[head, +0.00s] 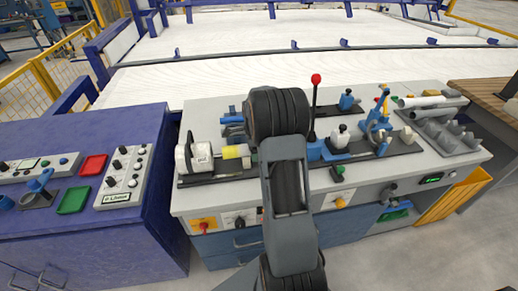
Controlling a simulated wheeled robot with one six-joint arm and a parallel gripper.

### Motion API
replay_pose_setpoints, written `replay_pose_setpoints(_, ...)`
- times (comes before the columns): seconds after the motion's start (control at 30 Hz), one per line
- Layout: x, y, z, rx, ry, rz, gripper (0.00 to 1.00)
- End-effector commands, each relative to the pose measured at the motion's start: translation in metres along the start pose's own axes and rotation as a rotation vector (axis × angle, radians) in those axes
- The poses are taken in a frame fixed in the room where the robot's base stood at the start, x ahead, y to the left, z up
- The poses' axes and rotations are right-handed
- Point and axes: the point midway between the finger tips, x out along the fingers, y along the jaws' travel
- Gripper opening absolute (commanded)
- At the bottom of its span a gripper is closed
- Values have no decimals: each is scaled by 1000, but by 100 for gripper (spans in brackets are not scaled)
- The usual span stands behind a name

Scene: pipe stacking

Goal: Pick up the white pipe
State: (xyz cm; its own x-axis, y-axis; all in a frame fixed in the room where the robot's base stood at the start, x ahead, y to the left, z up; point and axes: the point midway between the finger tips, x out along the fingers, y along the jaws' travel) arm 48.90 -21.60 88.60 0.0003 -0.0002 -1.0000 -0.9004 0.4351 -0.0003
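A white pipe (425,101) lies at the back of the grey rack (450,143) on the right side of the workbench. Its open end faces left. Other short grey or white pieces lie close by it, and at this size I cannot tell them all apart. My arm rises through the middle of the head view, and its dark joint covers part of the bench. My gripper does not show in this view, so its distance from the pipe cannot be seen.
The grey workbench (212,113) holds a white-ended machine (195,156), a lever with a red knob (316,79) and blue clamps (380,122). A blue table (65,137) with control boxes and red and green trays stands left. A wooden surface (480,93) adjoins right.

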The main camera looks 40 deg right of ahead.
Motion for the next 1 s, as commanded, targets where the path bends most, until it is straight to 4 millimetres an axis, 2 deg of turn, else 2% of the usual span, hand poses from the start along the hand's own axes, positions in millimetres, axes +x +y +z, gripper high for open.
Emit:
replay_pose_setpoints(0.07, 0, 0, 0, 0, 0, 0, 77)
replay_pose_setpoints(0.6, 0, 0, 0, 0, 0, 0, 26)
replay_pose_setpoints(0.87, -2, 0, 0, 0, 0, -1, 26)
replay_pose_setpoints(1.0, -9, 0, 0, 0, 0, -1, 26)
